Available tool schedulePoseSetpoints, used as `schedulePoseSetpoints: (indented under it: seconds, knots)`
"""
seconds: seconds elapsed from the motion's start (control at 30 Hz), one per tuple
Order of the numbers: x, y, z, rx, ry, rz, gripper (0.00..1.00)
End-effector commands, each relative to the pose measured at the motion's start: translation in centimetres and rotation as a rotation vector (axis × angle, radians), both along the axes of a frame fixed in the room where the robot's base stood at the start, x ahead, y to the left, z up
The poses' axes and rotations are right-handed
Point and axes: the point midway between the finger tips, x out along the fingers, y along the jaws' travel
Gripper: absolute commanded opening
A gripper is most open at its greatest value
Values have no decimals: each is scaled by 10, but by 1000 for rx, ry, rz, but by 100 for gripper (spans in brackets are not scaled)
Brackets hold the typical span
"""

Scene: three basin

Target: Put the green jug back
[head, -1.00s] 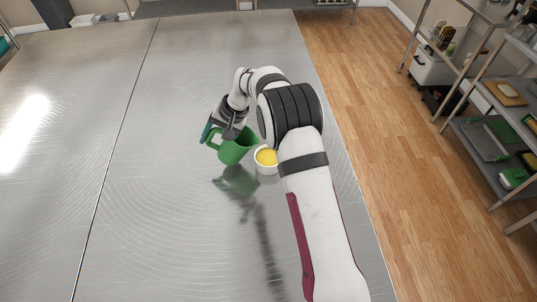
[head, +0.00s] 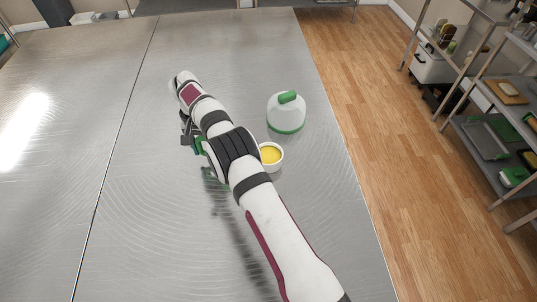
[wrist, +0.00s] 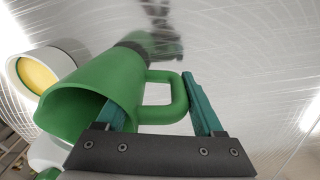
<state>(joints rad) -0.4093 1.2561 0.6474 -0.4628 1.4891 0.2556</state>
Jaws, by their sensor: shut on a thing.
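The green jug (wrist: 85,100) is large in the wrist view, tilted, with its wide mouth toward the lower left. My gripper (wrist: 160,98) is shut on its handle, with one teal finger on the outer side and the other partly hidden by the jug. In the head view my arm hides most of the jug, and my gripper (head: 190,138) shows only in part at the arm's left. The jug appears held above the steel table, with a dark reflection below it.
A white bowl of yellow contents (head: 271,156) stands just right of my arm; it also shows in the wrist view (wrist: 40,72). A white domed container with green trim (head: 286,113) stands behind it. The table's left side (head: 75,160) is clear.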

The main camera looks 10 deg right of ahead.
Motion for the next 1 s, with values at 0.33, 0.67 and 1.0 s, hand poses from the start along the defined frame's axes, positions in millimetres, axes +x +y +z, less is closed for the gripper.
schedulePoseSetpoints:
  seconds: [0.33, 0.67, 1.0]
  knots:
    - [-1, -44, 65, 2, -5, 44, 0]
    - [-43, -123, 162, 3, -5, 130, 0]
    - [-112, -184, 220, 1, -3, 207, 0]
